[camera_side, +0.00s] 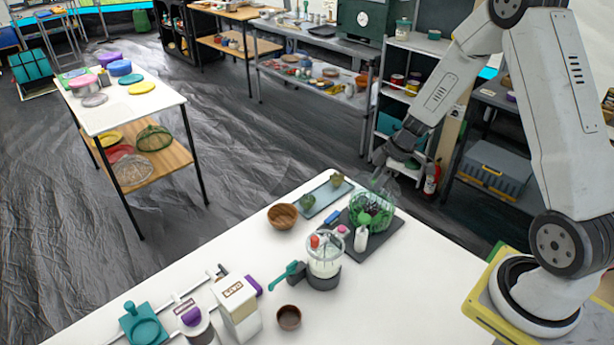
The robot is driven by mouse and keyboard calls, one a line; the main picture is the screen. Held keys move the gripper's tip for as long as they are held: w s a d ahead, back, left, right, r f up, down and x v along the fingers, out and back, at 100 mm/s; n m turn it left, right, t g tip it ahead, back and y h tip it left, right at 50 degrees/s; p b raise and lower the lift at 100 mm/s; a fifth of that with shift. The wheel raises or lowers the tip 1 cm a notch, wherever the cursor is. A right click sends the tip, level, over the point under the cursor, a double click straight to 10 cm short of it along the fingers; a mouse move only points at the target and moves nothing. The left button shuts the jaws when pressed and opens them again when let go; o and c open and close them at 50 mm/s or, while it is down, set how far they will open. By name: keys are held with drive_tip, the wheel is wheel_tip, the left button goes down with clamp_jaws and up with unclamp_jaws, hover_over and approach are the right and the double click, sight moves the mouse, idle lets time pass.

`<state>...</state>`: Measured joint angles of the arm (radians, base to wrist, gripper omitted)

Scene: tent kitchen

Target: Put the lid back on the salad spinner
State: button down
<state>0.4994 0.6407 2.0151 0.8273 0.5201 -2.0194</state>
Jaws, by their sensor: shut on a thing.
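The salad spinner (371,215) looks like a see-through bowl with green leafy contents, standing on a dark mat at the far right part of the white table. My gripper (381,178) points down just above and slightly right of it. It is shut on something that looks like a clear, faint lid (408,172). The lid's outline is hard to make out against the dark floor. It appears raised and apart from the bowl, but I cannot tell the exact gap.
A clear-jar appliance (325,254), a wooden bowl (282,216) and a blue-grey tray (326,197) are nearby. The white table (430,290) is bare at right.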

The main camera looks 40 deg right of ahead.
sight(376, 192)
drive_tip(key=shift+f, duration=2.05)
drive_tip(key=shift+f, duration=0.15)
idle(0.9)
unclamp_jaws()
idle(0.4)
drive_tip(key=shift+r, duration=3.5)
clamp_jaws()
